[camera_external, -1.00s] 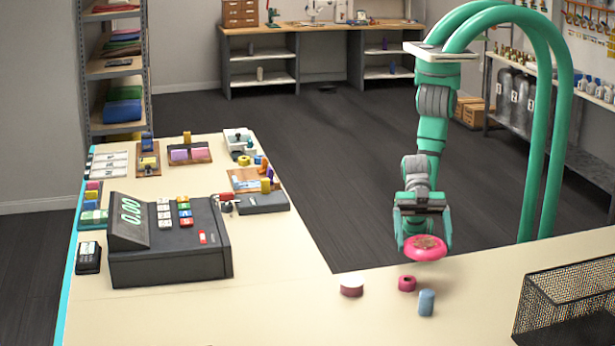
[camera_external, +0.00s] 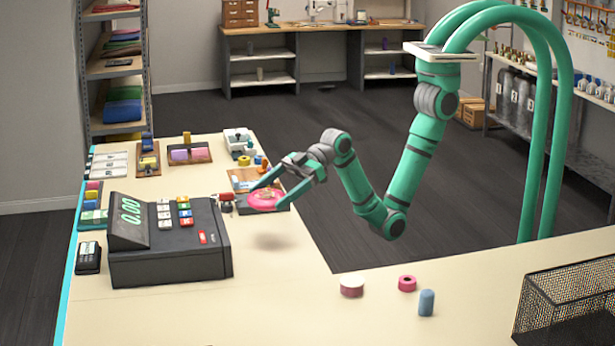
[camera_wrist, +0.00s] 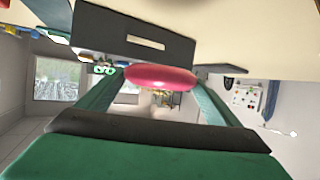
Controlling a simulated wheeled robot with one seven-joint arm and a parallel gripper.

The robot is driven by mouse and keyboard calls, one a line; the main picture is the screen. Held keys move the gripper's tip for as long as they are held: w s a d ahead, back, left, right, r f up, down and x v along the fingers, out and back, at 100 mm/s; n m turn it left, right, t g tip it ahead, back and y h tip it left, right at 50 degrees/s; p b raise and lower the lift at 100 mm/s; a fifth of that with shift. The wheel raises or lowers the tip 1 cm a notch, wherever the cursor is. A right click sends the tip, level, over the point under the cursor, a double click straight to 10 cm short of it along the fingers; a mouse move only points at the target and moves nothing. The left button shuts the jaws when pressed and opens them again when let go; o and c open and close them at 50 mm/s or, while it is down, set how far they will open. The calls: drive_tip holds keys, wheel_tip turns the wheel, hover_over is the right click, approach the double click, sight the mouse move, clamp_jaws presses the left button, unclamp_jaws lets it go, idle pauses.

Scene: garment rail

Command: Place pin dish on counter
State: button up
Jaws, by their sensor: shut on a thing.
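The pin dish (camera_external: 266,200) is a round, pink-red dish. My gripper (camera_external: 268,197) is shut on it and holds it above the counter (camera_external: 285,280), to the right of the cash register. A soft shadow lies on the counter below the dish, apart from it. In the wrist view the dish (camera_wrist: 160,77) shows edge-on between the two fingers. What lies inside the dish is too small to make out.
The cash register (camera_external: 168,240) stands left of the dish. Trays with small coloured items (camera_external: 245,180) lie behind it. A white-and-red roll (camera_external: 352,285), a pink ring (camera_external: 407,283), a blue cylinder (camera_external: 427,302) and a wire basket (camera_external: 565,300) are on the right. The counter's front middle is clear.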

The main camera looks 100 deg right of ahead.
drive_tip(key=w+d+r+m+t+h, duration=0.1)
drive_tip(key=w+d+m+h, duration=0.2)
drive_tip(key=d, duration=1.3)
drive_tip(key=w+d+m+h, duration=0.1)
drive_tip(key=d+m+h, duration=0.35)
drive_tip(key=d, duration=1.15)
drive_tip(key=shift+n+h, duration=0.25)
drive_tip(key=f+x, duration=0.1)
drive_tip(key=x, duration=0.4)
drive_tip(key=f+x, duration=0.1)
drive_tip(key=x, duration=0.4)
drive_tip(key=s+f+x, duration=0.1)
drive_tip(key=x, duration=0.4)
drive_tip(key=shift+w+f, duration=0.25)
drive_tip(key=shift+f, duration=0.05)
drive_tip(key=shift+w+f, duration=0.15)
drive_tip(key=shift+f, duration=1.5)
drive_tip(key=shift+f, duration=0.2)
drive_tip(key=o, duration=1)
